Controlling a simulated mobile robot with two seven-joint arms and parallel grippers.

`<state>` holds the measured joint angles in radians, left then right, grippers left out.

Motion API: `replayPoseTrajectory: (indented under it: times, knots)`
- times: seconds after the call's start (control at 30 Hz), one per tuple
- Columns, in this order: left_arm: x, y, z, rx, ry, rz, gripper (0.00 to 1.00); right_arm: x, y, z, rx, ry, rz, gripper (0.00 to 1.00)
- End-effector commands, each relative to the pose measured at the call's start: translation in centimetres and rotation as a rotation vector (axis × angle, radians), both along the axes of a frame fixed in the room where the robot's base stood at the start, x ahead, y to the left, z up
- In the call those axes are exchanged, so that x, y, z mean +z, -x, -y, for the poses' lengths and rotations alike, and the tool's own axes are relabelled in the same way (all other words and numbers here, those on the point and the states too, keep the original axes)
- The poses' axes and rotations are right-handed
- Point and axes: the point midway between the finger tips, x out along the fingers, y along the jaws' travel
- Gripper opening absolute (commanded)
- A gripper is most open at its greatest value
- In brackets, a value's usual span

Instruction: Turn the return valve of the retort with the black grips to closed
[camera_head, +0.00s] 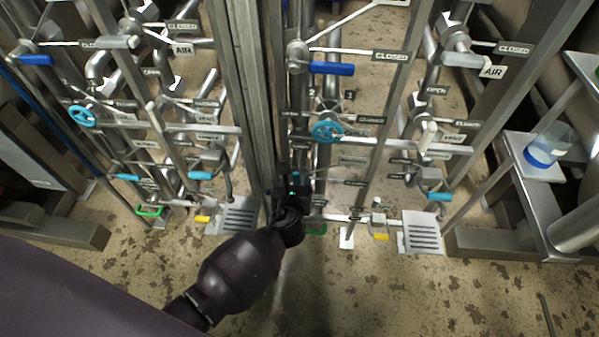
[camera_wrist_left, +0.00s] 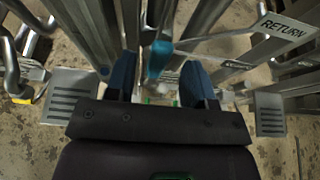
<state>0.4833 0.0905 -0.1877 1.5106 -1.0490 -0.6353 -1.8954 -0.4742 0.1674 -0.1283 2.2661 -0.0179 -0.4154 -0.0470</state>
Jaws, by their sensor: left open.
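My left gripper (camera_head: 292,172) is in the lower middle of the head view, at the front of the right-hand pipe rack. In the left wrist view its two blue-tipped fingers are apart (camera_wrist_left: 160,80). A light-blue lever grip (camera_wrist_left: 158,58) lies between or just beyond the fingertips; I cannot tell if they touch it. A RETURN sign (camera_wrist_left: 283,29) stands to the right of it in that view. In the head view my gripper hides most of this lever. Black grips cannot be made out. My right gripper is not in view.
The right rack has a dark-blue lever (camera_head: 332,69), a light-blue handwheel (camera_head: 327,132) and another light-blue lever (camera_head: 439,196). A similar rack with a handwheel (camera_head: 82,116) stands to the left. A steel post (camera_head: 240,80) rises close to my gripper. Slotted grey plates (camera_head: 423,232) sit low down.

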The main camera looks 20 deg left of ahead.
Motion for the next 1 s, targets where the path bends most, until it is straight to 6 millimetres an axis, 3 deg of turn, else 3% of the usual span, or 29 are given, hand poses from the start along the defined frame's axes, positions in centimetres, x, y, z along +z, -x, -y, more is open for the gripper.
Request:
replayPoseTrajectory:
  times: [0.1, 0.4, 0.77, 1.0]
  knots:
    - [-1.4, -1.5, -0.5, 0.0, 0.0, -0.007, 0.49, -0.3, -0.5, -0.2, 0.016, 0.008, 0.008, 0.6]
    - [-2.2, -4.3, -1.3, 0.0, 0.001, -0.003, 0.49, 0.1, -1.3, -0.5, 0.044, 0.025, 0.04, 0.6]
    - [-2.0, -4.8, -1.4, 0.0, 0.002, 0.001, 0.49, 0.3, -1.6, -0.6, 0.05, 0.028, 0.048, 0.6]
    - [-2.0, -4.7, -1.4, 0.0, 0.002, 0.001, 0.15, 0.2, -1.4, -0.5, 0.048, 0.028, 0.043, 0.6]
